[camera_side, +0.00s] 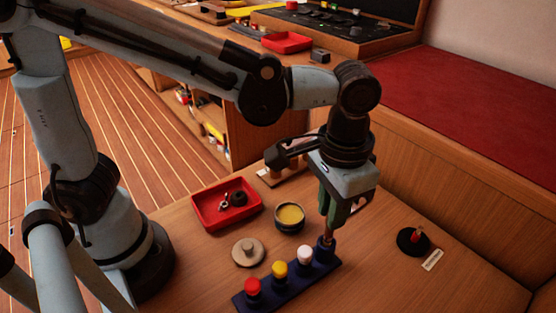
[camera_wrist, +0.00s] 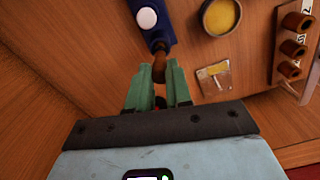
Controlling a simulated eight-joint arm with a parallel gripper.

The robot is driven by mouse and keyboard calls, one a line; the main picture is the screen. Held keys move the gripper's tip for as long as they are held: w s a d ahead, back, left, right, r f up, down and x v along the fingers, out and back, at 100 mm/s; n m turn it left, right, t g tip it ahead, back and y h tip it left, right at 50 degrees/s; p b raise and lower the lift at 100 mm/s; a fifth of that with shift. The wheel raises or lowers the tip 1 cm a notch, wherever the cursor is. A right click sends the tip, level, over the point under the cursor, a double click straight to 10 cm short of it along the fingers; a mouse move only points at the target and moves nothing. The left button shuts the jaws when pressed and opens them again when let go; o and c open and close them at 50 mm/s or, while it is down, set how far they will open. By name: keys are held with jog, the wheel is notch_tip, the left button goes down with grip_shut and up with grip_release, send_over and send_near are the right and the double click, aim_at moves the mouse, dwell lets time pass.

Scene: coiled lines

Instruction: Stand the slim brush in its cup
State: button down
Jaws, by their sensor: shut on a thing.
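My gripper (camera_side: 330,222) points down at the far end of the dark blue rack (camera_side: 290,290). Its green fingers, also in the wrist view (camera_wrist: 159,88), are shut on the slim brush (camera_wrist: 159,68), whose brown part shows between the fingertips. The brush's lower end meets a dark blue pot (camera_side: 325,246) at the rack's end; whether it is inside the pot is unclear. Several brown cups, one of them this cup (camera_wrist: 293,49), stand in a wooden holder (camera_wrist: 284,18) at the right of the wrist view. The gripper is apart from them.
Pots with red (camera_side: 252,286), yellow (camera_side: 279,269) and white (camera_side: 304,252) tops stand along the rack. A yellow-filled bowl (camera_side: 289,217), a red tray (camera_side: 226,183) and a round lid (camera_side: 248,252) are nearby. A black round base (camera_side: 412,243) stands right, with clear table between.

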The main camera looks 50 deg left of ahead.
jog(key=shift+f, duration=1.55)
jog(key=c, duration=1)
grip_release()
jog(key=shift+o, duration=0.2)
jog(key=shift+r, duration=2.95)
notch_tip(320, 180, up, 12)
send_over(328, 235)
jog(key=shift+w+a, duration=0.25)
